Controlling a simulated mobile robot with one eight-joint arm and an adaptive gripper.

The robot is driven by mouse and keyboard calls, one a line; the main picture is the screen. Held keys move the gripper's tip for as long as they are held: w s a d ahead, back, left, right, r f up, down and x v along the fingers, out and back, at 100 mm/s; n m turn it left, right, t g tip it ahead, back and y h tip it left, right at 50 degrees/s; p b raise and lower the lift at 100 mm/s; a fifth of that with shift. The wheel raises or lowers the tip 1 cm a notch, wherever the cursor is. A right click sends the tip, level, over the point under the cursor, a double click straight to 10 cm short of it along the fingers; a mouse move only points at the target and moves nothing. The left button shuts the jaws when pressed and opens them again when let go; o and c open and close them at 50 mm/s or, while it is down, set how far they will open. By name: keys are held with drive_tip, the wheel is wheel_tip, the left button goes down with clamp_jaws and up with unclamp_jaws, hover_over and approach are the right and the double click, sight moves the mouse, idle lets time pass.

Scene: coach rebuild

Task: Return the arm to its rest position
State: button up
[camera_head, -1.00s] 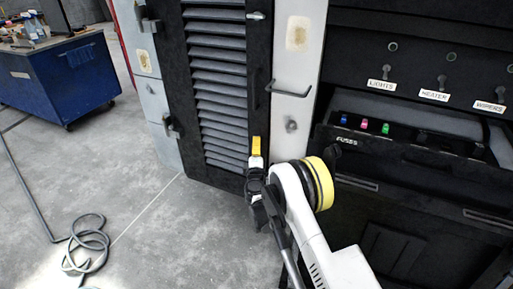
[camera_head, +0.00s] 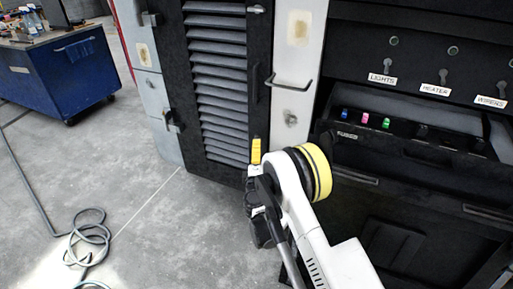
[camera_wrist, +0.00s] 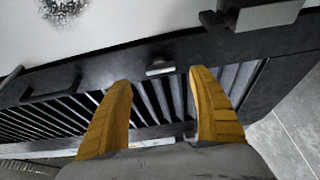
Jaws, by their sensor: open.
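My gripper (camera_wrist: 163,115) shows in the wrist view with its two yellow fingers apart and nothing between them. In the head view my gripper (camera_head: 255,152) is in front of the lower right part of the slatted door, and its yellow fingertips point up. My white arm with a yellow ring reaches up from the bottom of the head view. The slatted dark door (camera_head: 215,90) also lies beyond the fingers in the wrist view (camera_wrist: 150,98). I cannot tell whether the fingers touch the door.
A fuse drawer (camera_head: 405,130) with blue, pink and green fuses stands out below the labelled switches (camera_head: 435,89), right of my arm. A blue cart (camera_head: 65,75) stands far left. A hose (camera_head: 88,238) lies on the floor. The grey floor between is clear.

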drive_tip(key=shift+s, duration=0.15)
drive_tip(key=w+d+r+m+g+h, duration=0.1)
drive_tip(key=d+r+m+g+h, duration=0.3)
drive_tip(key=d+r, duration=0.65)
drive_tip(key=s+d+r+m, duration=0.6)
drive_tip(key=s+d+r, duration=0.25)
drive_tip(key=r, duration=0.25)
drive_tip(key=s+d+r+m+g, duration=0.1)
drive_tip(key=s+d+m+g, duration=0.25)
drive_tip(key=s, duration=0.85)
drive_tip(key=s+d+r+m+g, duration=0.2)
drive_tip(key=s+d+m, duration=0.15)
drive_tip(key=s, duration=0.85)
drive_tip(key=s+f+y, duration=0.1)
drive_tip(key=s+f, duration=0.1)
drive_tip(key=s, duration=0.3)
drive_tip(key=s+a+f+m+g+y, duration=0.1)
drive_tip(key=s+f+y, duration=0.1)
drive_tip(key=s, duration=0.4)
drive_tip(key=shift+a, duration=0.3)
